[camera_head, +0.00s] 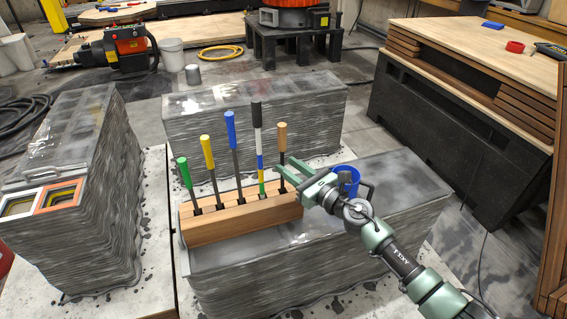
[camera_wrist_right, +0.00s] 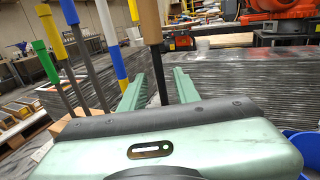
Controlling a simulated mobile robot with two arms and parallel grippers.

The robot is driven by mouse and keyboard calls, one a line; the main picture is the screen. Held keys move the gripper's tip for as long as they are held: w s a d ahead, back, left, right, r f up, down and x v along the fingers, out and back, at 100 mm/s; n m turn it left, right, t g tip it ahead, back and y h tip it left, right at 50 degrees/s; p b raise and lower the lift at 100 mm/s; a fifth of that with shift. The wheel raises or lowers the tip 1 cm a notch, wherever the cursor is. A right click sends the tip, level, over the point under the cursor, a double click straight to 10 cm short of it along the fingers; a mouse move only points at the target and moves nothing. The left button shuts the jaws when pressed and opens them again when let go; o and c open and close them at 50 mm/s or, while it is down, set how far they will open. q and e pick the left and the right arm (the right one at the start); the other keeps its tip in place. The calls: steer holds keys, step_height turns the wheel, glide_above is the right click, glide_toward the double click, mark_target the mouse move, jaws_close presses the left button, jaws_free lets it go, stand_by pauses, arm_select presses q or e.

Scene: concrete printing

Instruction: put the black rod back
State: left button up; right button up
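A wooden rack (camera_head: 240,219) on a grey layered concrete block holds several upright tools. One rod (camera_head: 257,115) has a black top and white, blue and yellow bands below; it stands in the rack. Right of it, a tool with a light wooden handle (camera_head: 282,137) and a dark shaft stands at the rack's right end. My right gripper (camera_head: 287,167) is at that shaft. In the wrist view its two fingers (camera_wrist_right: 160,80) are apart, with the dark shaft (camera_wrist_right: 159,75) between them and a gap beside it. My left gripper is not in view.
Green (camera_head: 185,172), yellow (camera_head: 207,152) and blue-handled (camera_head: 231,129) tools stand in the rack's left part. A blue cup (camera_head: 348,175) is behind my right wrist. Other concrete blocks stand left (camera_head: 75,200) and behind (camera_head: 215,120). A wooden-topped bench (camera_head: 480,45) is at right.

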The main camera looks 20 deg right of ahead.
steer(key=shift+v, duration=2.3)
